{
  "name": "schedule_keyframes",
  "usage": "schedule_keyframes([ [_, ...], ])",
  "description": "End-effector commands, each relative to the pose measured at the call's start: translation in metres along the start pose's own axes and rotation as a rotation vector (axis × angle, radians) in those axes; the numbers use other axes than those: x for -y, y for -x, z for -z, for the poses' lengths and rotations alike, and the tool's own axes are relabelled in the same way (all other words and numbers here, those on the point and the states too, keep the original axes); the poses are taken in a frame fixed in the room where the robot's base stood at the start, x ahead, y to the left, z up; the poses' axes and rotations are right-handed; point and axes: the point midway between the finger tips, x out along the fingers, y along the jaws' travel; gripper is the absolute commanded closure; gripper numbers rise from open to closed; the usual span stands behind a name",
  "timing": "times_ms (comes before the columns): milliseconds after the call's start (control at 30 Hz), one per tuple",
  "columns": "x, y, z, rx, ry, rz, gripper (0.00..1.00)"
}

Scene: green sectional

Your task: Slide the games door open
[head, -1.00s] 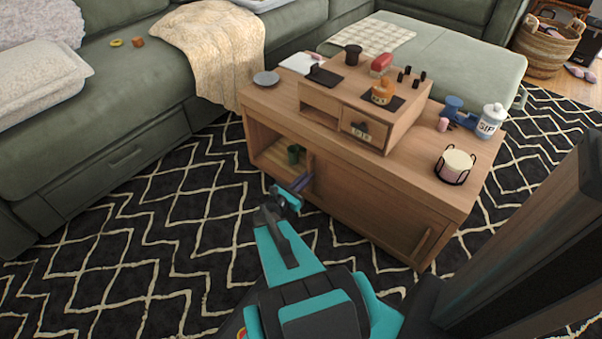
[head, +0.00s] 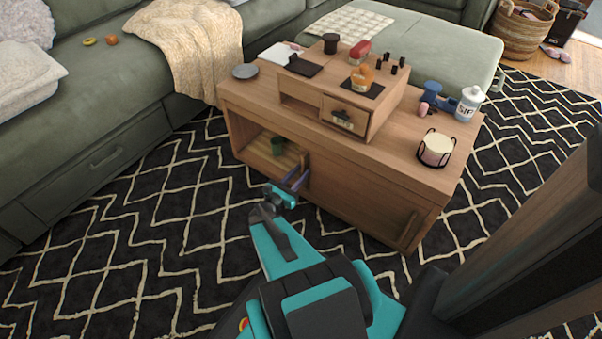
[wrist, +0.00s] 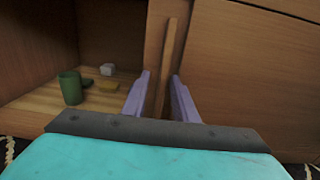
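The wooden cabinet (head: 330,190) has a lower left compartment standing partly open. The sliding door with a slim vertical wooden handle (wrist: 168,60) borders that opening on its right; no games label shows on it. My gripper (head: 294,180) reaches to the door's front. In the wrist view its two purple fingers (wrist: 161,78) stand apart, one on each side of the handle, with a gap visible on the left side. Whether the right finger touches the handle cannot be told. A second door panel (wrist: 250,70) covers the right part, and its handle (head: 409,230) is near the right end.
A drawer unit (head: 345,95), candle holder (head: 436,148) and bottle (head: 469,103) stand on the top. Patterned rug (head: 130,230) lies clear in front; the sofa (head: 100,130) is left.

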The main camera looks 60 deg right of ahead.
Motion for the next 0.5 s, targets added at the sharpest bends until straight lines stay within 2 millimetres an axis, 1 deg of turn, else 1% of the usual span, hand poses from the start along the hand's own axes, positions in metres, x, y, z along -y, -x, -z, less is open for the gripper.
schedule_keyframes([
  [267,0.002,0.002,0.001,-0.001,0.000,0.002,0.72],
  [500,0.002,0.016,0.001,-0.001,0.001,0.002,0.72],
])
